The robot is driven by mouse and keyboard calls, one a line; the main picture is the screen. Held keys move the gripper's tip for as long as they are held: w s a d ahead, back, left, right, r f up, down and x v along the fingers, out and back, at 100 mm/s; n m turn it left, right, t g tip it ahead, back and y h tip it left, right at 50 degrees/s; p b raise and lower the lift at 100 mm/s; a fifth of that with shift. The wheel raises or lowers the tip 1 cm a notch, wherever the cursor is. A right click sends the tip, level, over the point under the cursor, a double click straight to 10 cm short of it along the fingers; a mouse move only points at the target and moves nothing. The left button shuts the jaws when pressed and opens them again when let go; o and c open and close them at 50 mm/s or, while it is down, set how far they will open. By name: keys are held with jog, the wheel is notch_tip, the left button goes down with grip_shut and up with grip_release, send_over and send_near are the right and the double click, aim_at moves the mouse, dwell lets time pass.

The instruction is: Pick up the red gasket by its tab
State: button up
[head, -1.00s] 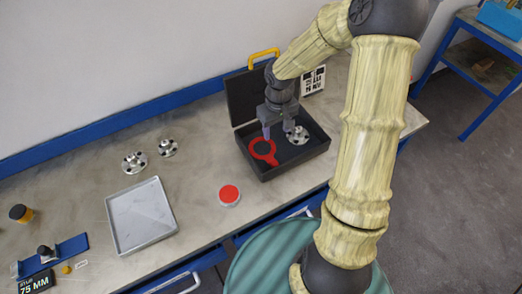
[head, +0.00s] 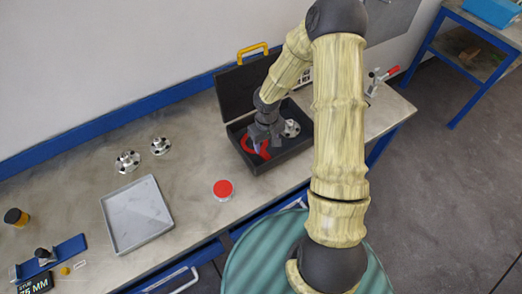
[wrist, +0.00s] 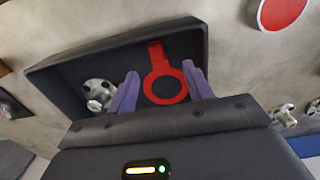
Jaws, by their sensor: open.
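The red gasket (head: 264,153) is a flat ring with a tab, lying inside the open dark case (head: 282,161). In the head view my gripper partly covers it. In the wrist view the gasket (wrist: 151,93) shows whole, its tab pointing to the far side of the picture, toward a case wall. My gripper (wrist: 160,70) is open, with its two purple fingers on either side of the ring in that view. Nothing is between the fingers that I can see held. Whether the fingertips touch the gasket or stay above it I cannot tell.
A metal flange (head: 291,128) sits in the case beside the gasket. The case's raised lid (head: 235,92) stands behind. A red-topped disc (head: 223,189), a grey tray (head: 137,214) and two flanges (head: 127,161) are on the bench to the left.

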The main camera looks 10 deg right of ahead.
aim_at(267, 156)
jog(key=shift+f, duration=1.1)
jog(key=shift+f, duration=0.15)
jog(key=shift+w+d+f+p, duration=0.15)
jog(key=shift+f+p, duration=0.3)
jog(key=shift+f, duration=0.8)
jog(key=shift+d+f+p, duration=0.1)
jog(key=shift+f+p, duration=0.35)
jog(key=shift+f, duration=0.8)
jog(key=c, duration=0.9)
